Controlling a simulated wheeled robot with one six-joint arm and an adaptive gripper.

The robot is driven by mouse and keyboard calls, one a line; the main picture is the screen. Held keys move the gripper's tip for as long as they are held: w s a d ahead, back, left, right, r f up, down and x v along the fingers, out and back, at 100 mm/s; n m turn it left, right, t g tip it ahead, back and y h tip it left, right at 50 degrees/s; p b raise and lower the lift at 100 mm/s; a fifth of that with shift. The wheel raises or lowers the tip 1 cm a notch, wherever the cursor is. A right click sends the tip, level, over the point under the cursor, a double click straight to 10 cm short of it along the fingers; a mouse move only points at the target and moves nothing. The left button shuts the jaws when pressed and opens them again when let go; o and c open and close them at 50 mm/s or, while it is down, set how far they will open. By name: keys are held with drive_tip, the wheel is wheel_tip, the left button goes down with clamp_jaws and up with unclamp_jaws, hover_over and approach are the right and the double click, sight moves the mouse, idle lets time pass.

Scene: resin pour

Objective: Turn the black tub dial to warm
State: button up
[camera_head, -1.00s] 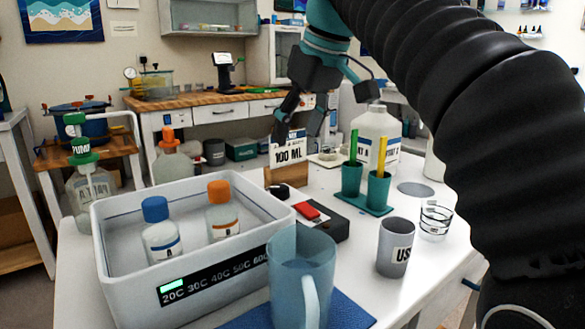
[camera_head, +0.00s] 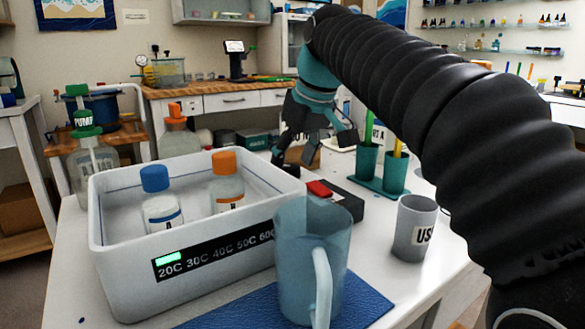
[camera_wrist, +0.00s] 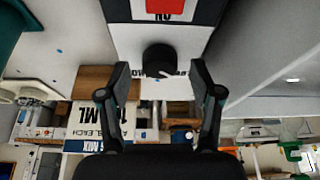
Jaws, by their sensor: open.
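The black dial (camera_wrist: 160,60) shows in the wrist view as a round knob with a pale mark at its lower right edge. Small lettering beside it is partly covered and unreadable. My gripper (camera_wrist: 159,72) is open, with one finger on each side of the dial and a visible gap to each. In the head view my gripper (camera_head: 293,160) reaches down behind the white tub's right corner, and the dial is hidden or lost against the dark fingers. The white tub (camera_head: 125,270) carries a temperature strip, lit green above 20C, and holds two bottles.
A black box with a red switch (camera_head: 319,188) lies right of the tub; the switch also shows in the wrist view (camera_wrist: 170,8). Teal holders (camera_head: 383,184), a grey cup (camera_head: 411,232) and a clear jug (camera_head: 300,255) stand nearby.

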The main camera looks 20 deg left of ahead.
drive_tip(key=shift+w+a+f, duration=0.1)
drive_tip(key=shift+a+f, duration=0.05)
drive_tip(key=shift+f, duration=0.3)
drive_tip(key=c, duration=1.1)
drive_tip(key=shift+c, duration=0.2)
drive_tip(key=shift+r+m+p, duration=0.1)
drive_tip(key=shift+m+p, duration=0.2)
drive_tip(key=shift+m, duration=0.1)
drive_tip(key=shift+r+m+t+p, duration=0.1)
drive_tip(key=shift+m+t+p, duration=0.2)
drive_tip(key=shift+m+p, duration=0.25)
drive_tip(key=m+p, duration=0.1)
drive_tip(key=m+h+p, duration=0.1)
drive_tip(key=m, duration=0.1)
drive_tip(key=shift+a+m+t+h, duration=0.15)
drive_tip(key=shift+m+t+h, duration=0.1)
drive_tip(key=shift+t+h, duration=0.05)
drive_tip(key=shift+a+m+t+h+p, duration=0.15)
drive_tip(key=shift+m+h+p, duration=0.25)
drive_tip(key=shift+m+p, duration=0.55)
drive_tip(key=shift+d+m+t+h+p, duration=0.15)
drive_tip(key=shift+m+h+p, duration=0.35)
drive_tip(key=shift+m, duration=0.75)
drive_tip(key=shift+a+f, duration=0.1)
drive_tip(key=shift+f, duration=0.1)
